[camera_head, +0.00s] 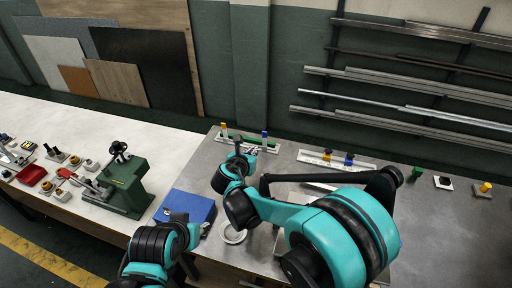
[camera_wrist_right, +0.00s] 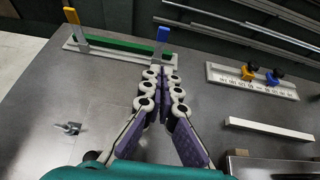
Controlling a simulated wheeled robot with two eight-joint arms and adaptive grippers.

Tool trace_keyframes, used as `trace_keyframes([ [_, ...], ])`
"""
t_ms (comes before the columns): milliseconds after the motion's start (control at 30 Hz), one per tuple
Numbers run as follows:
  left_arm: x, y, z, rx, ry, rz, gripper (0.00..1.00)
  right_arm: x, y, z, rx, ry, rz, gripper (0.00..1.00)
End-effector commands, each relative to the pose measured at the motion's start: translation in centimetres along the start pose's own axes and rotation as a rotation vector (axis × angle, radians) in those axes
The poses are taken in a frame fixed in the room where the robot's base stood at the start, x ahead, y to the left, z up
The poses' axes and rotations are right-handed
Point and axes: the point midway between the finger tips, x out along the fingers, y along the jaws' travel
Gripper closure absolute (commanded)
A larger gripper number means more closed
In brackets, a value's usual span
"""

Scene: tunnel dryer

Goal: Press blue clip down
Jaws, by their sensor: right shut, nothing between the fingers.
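An upright blue clip (camera_head: 265,138) stands at the right end of a white rail with a green bar (camera_head: 252,143) on the grey bench. An upright yellow clip (camera_head: 223,130) stands at the left end. In the right wrist view the blue clip (camera_wrist_right: 162,34), green bar (camera_wrist_right: 120,46) and yellow clip (camera_wrist_right: 72,16) show clearly. My right gripper (camera_wrist_right: 161,72) is shut and empty. In that view its tips lie just below the blue clip; I cannot tell whether they touch the rail.
A ruler-marked white strip (camera_wrist_right: 255,85) with yellow and blue knobs lies right of the rail. A white bar (camera_wrist_right: 268,129) lies nearer. A blue box (camera_head: 186,208) and a green press (camera_head: 125,187) stand to the left.

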Motion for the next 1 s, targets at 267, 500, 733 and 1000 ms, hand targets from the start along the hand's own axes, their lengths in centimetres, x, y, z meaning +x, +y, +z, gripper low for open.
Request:
trace_keyframes([
  [267,1.6,0.0,1.2,0.0,0.0,0.0,0.65,6.0,-0.1,-0.3,0.001,0.0,-0.003,1.0],
  [500,2.7,0.0,1.9,0.0,0.0,0.0,0.65,10.2,-0.1,0.7,0.002,0.0,-0.003,1.0],
  [733,3.1,0.0,2.2,0.0,0.0,0.0,0.65,11.8,-0.1,1.9,0.0,0.0,-0.001,1.0],
  [1000,3.1,0.0,2.2,0.0,0.0,0.0,0.65,11.9,-0.1,2.1,0.0,0.0,-0.001,1.0],
])
